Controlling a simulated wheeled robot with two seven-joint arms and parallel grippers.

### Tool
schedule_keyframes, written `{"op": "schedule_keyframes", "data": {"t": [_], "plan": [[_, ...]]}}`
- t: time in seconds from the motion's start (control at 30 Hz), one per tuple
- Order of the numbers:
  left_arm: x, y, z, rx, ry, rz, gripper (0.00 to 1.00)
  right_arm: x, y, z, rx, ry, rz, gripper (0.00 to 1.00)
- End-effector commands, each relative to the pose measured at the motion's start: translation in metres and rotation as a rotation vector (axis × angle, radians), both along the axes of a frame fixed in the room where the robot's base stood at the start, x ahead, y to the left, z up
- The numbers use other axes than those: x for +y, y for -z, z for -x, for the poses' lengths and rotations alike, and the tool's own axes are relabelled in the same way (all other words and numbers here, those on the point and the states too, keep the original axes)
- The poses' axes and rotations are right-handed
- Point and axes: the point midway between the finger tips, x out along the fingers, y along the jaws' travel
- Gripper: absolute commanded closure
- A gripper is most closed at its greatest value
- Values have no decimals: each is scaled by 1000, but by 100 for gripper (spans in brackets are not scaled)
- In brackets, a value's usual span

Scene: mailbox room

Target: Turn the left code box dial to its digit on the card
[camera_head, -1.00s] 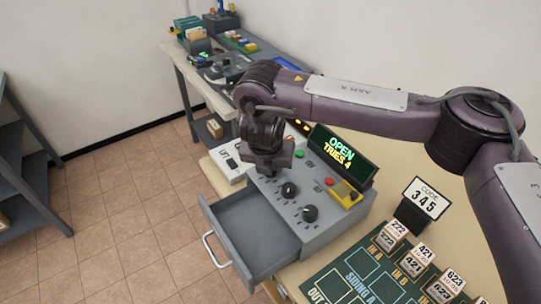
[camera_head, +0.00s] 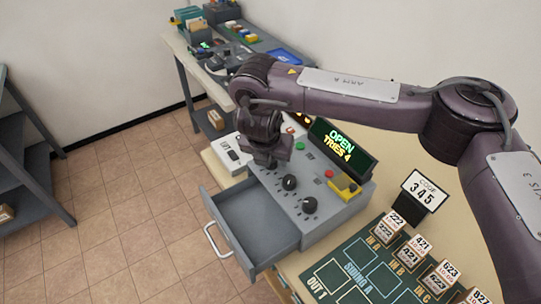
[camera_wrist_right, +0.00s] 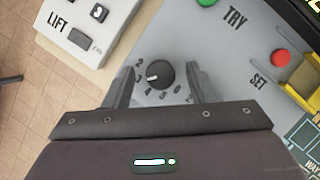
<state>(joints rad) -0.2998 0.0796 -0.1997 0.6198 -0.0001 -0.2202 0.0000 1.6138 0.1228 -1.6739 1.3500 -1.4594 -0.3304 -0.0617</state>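The grey code box (camera_head: 322,207) stands on the table. Its left dial (camera_wrist_right: 160,75) is black with a white pointer aimed left, near the 3 of the digits around it. My right gripper (camera_wrist_right: 160,85) is open, with one finger on each side of this dial and gaps between. In the head view my right gripper (camera_head: 268,160) hangs over the left end of the box and hides this dial. Two other dials, the middle one (camera_head: 290,182) and the right one (camera_head: 310,205), are visible. The code card (camera_head: 424,190) reads 345. My left gripper is not in view.
The box screen (camera_head: 342,147) reads OPEN, TRIES 4. A grey drawer (camera_head: 250,225) stands pulled out at the front. A white LIFT panel (camera_wrist_right: 90,25) sits left of the box. A green siding board (camera_head: 350,275) with numbered blocks lies to the right.

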Motion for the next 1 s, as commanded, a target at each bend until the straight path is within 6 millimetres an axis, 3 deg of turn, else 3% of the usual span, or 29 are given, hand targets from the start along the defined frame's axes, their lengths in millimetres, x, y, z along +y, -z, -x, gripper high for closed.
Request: {"op": "schedule_keyframes", "data": {"t": [0.23,0.7,1.0], "plan": [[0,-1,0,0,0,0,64,0,-3,1,-1,-2,1,48],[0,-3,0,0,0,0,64,8,-64,25,-2,-3,1,48],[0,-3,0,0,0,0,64,8,-72,29,1,0,1,48]]}}
